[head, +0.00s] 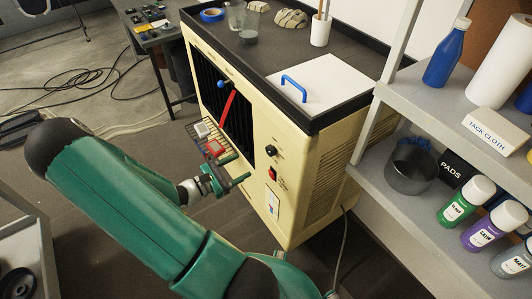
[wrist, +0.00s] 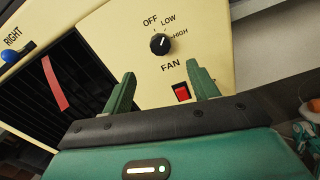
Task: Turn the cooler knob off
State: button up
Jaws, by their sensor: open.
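The cooler (head: 290,165) is a cream cabinet with a dark top, in the middle of the head view. Its black knob (head: 270,152) is on the front panel, right of the dark grille. In the wrist view the knob (wrist: 159,43) sits among the labels OFF, LOW and HIGH, above the word FAN. I cannot tell for sure which label its white mark points to. My gripper (wrist: 162,90) is open and empty, its green fingers below the knob and apart from it. In the head view my gripper (head: 234,182) is in front of the panel, lower left of the knob.
A red switch (wrist: 181,92) is below the knob, between my fingers in the picture. A blue knob (wrist: 12,55) and a red strip (wrist: 54,84) are at the grille. A grey shelf (head: 400,205) with bottles and cans stands right of the cooler.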

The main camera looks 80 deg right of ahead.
aim_at(268, 152)
jog(key=x, duration=1.1)
jog(key=shift+s+d, duration=0.1)
jog(key=shift+s, duration=0.05)
jog(key=c, duration=1)
jog(key=shift+n, duration=0.4)
jog(key=n, duration=0.8)
jog(key=shift+n, duration=0.3)
